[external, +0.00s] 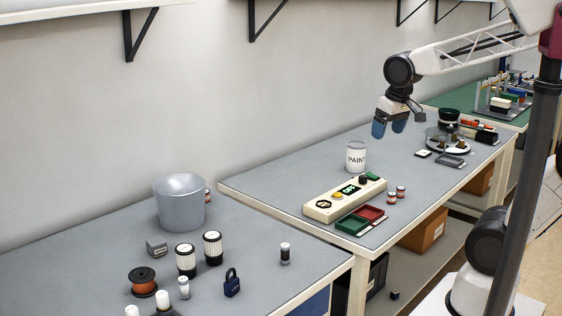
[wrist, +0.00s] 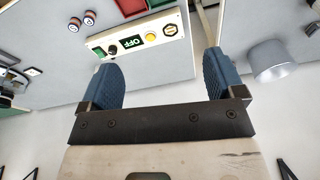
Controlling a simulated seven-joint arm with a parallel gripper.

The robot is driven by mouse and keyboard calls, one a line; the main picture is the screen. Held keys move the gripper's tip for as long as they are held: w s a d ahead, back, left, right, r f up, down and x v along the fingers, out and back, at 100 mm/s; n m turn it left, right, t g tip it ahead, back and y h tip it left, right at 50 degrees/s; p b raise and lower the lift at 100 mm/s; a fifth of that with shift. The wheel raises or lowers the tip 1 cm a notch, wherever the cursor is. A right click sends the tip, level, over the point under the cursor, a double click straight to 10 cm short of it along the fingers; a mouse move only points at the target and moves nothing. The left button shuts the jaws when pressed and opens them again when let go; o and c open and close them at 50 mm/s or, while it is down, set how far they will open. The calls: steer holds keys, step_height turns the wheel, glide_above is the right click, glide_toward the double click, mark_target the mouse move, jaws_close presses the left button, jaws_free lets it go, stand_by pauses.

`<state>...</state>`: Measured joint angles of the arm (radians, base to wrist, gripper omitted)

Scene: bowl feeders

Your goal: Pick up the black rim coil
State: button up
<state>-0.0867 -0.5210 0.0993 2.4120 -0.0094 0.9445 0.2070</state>
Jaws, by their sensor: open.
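The black rim coil (external: 143,281) is a spool with dark rims and orange-brown winding. It sits on the near-left grey table in the external view, left of several small items. I cannot make it out in the wrist view. My gripper (external: 389,129) is raised above the far table, well to the right of the coil and apart from it. Its two blue fingers are spread with nothing between them, as the wrist view of the gripper (wrist: 162,65) also shows.
Near the coil are a grey box (external: 156,247), two black-and-white filters (external: 186,261), a blue padlock (external: 232,283), and a metal bucket (external: 180,205). The far table holds a paint can (external: 356,157), a control panel (external: 345,199), and green and red trays (external: 353,224). A gap separates the tables.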

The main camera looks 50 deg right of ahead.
steer(key=w+a+r+m, duration=0.1)
steer(key=w+a+m, duration=0.1)
steer(key=w+a, duration=1.25)
steer(key=w+a+f+m+g, duration=0.1)
steer(key=w+a+f, duration=0.1)
steer(key=w+a, duration=0.45)
steer(key=w+a+f+m+g, duration=0.1)
steer(key=w+a+f+m, duration=0.15)
steer(key=a, duration=0.75)
steer(key=m, duration=0.3)
glide_above(141, 275)
steer(key=f, duration=1.6)
steer(key=shift+w+d+f, duration=0.15)
steer(key=shift+d, duration=0.2)
steer(key=shift+a+f, duration=0.25)
steer(key=shift+a, duration=0.2)
steer(key=shift+f, duration=1.3)
